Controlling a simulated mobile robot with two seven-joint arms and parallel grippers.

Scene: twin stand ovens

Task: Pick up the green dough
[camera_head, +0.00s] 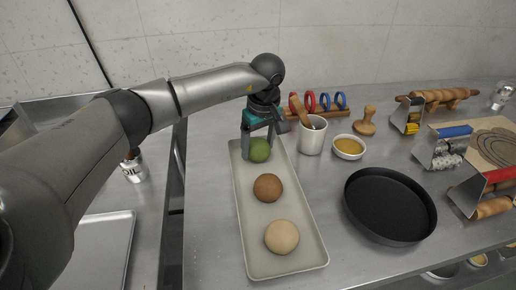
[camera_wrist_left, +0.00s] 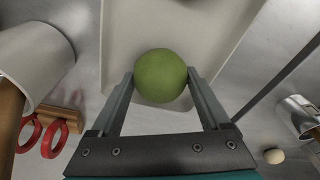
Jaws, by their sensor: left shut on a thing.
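The green dough (camera_head: 260,150) is a round ball at the far end of a pale rectangular tray (camera_head: 301,222). My left gripper (camera_head: 260,146) reaches down over it from above. In the left wrist view the green dough (camera_wrist_left: 160,76) sits between the two fingertips, one on each side, and the fingers are shut on it. It appears still at the tray; whether it touches the tray floor I cannot tell. A brown dough ball (camera_head: 268,187) and a beige dough ball (camera_head: 281,237) lie in the same tray, nearer to me. My right gripper is not in view.
A white cup (camera_head: 313,136) with a wooden tool stands close right of the gripper. Behind it is a wooden rack (camera_head: 330,112) with red and blue rings. A small bowl (camera_head: 349,147) and a black round pan (camera_head: 390,206) stand further right. Bare steel lies between tray and pan.

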